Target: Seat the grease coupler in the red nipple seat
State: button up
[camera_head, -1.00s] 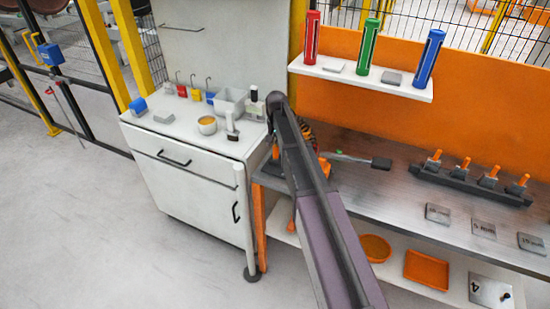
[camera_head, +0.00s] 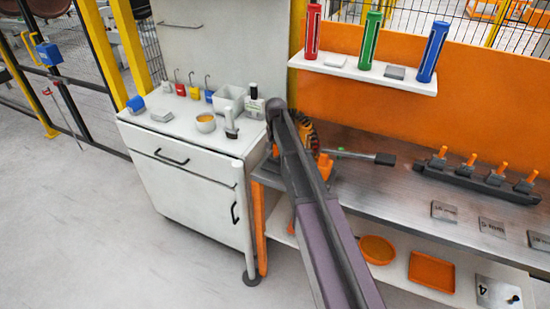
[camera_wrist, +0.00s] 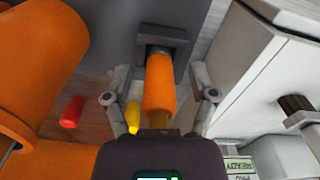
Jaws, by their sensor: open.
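In the wrist view my gripper (camera_wrist: 160,96) is open, with its two grey fingers spread either side of an upright-looking orange cylinder (camera_wrist: 160,82). The cylinder stands at a dark grey bracket (camera_wrist: 160,38); I cannot tell whether it is the grease coupler. A small red piece (camera_wrist: 71,112) lies left of the left finger, and a small yellow piece (camera_wrist: 133,115) shows beside that finger. I cannot tell whether the red piece is the nipple seat. In the head view my arm hides the gripper.
Large orange rounded parts (camera_wrist: 38,50) crowd the left of the wrist view. A white cabinet (camera_head: 190,190) stands left of the steel bench (camera_head: 400,205). The bench holds a rack of orange-topped pieces (camera_head: 480,180) and a dark-ended tool (camera_head: 385,158). Coloured tubes stand on a shelf (camera_head: 350,72).

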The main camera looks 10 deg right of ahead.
dwell(0.6)
grip_shut()
